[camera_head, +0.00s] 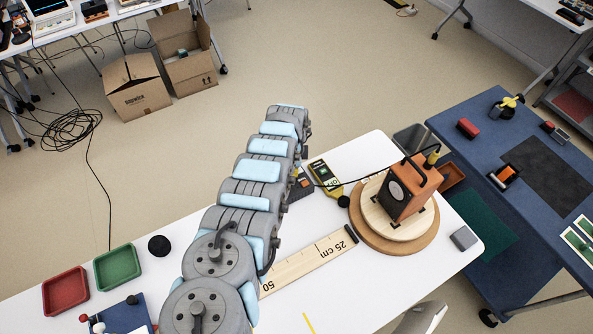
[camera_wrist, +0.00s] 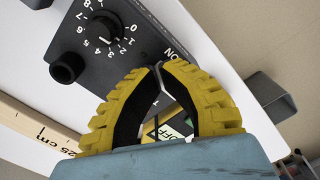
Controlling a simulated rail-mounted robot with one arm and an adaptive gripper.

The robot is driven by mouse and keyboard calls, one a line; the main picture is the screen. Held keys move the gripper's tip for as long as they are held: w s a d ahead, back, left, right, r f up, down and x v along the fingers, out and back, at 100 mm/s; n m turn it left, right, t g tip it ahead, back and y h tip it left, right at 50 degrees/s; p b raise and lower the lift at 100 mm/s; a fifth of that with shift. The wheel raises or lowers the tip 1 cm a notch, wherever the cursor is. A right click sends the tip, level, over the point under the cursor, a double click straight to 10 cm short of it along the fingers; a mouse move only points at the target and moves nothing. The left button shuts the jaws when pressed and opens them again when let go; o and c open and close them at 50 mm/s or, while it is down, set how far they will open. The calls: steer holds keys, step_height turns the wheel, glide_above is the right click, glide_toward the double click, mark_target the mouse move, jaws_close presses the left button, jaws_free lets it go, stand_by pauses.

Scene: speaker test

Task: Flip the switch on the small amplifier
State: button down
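The small amplifier shows in the wrist view as a dark panel (camera_wrist: 118,64) with a numbered dial (camera_wrist: 103,30) and the word ON.
A ruler (camera_head: 300,268) lies across the white table. A yellow meter (camera_head: 324,174) is beside the dark box. An orange speaker (camera_head: 409,190) stands on a round wooden base (camera_head: 372,232) to the right, with a black cable running left. A grey block (camera_head: 463,238) is near the right edge.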

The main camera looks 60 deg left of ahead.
steer(key=shift+r+p, duration=3.45)
steer(key=shift+p, duration=0.05)
